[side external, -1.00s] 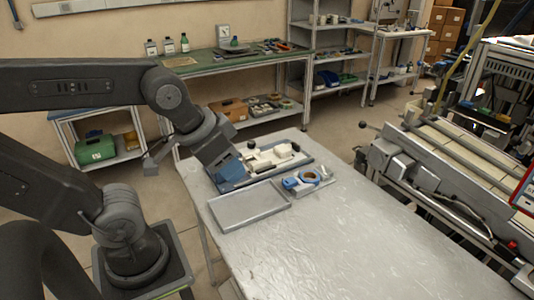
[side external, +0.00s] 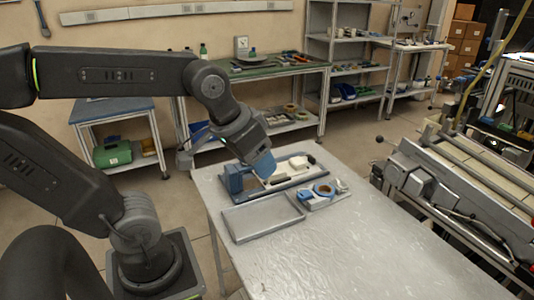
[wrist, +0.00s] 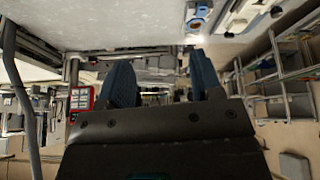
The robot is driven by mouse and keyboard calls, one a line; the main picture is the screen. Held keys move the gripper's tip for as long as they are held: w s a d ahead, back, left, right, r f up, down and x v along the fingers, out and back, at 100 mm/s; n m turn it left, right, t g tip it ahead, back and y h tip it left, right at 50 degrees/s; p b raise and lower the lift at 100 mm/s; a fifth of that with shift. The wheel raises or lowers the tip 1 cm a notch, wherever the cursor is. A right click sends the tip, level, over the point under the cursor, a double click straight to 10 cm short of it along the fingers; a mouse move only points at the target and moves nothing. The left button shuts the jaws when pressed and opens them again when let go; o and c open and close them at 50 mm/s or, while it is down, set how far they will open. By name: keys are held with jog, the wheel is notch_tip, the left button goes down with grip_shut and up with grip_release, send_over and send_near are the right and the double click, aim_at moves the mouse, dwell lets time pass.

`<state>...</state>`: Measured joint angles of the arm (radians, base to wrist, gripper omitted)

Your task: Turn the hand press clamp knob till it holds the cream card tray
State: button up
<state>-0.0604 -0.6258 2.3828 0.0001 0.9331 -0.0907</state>
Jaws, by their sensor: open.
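My gripper (side external: 262,166) has blue fingers and hangs over the hand press on the near table in the side view. In the wrist view my gripper (wrist: 162,85) shows two blue fingers apart, with nothing between them. I cannot make out the clamp knob; my gripper covers that middle part. I cannot tell whether the fingers touch anything.
A shallow grey tray (side external: 262,218) lies in front of the press. The front and right of the metal table (side external: 370,245) are clear. A conveyor machine (side external: 425,183) stands at the right.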

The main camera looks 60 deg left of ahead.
jog(key=w+a+n+g, duration=0.3)
jog(key=w+a+n, duration=0.7)
jog(key=w+a, duration=0.7)
jog(key=w+a+f+n+g, duration=0.1)
jog(key=w+a+f+n, duration=0.15)
jog(key=a, duration=0.35)
jog(key=w+a+f+n, duration=0.2)
jog(key=a+f+n, duration=0.1)
jog(key=a, duration=0.3)
jog(key=a+f+n+g, duration=0.1)
jog(key=a+f+n, duration=0.3)
jog(key=a+f, duration=0.3)
jog(key=f, duration=0.8)
jog(key=a+f, duration=0.1)
jog(key=f, duration=0.3)
jog(key=shift+f, duration=0.1)
jog(key=shift+c, duration=0.2)
jog(key=c, duration=0.9)
jog(key=shift+m, duration=0.25)
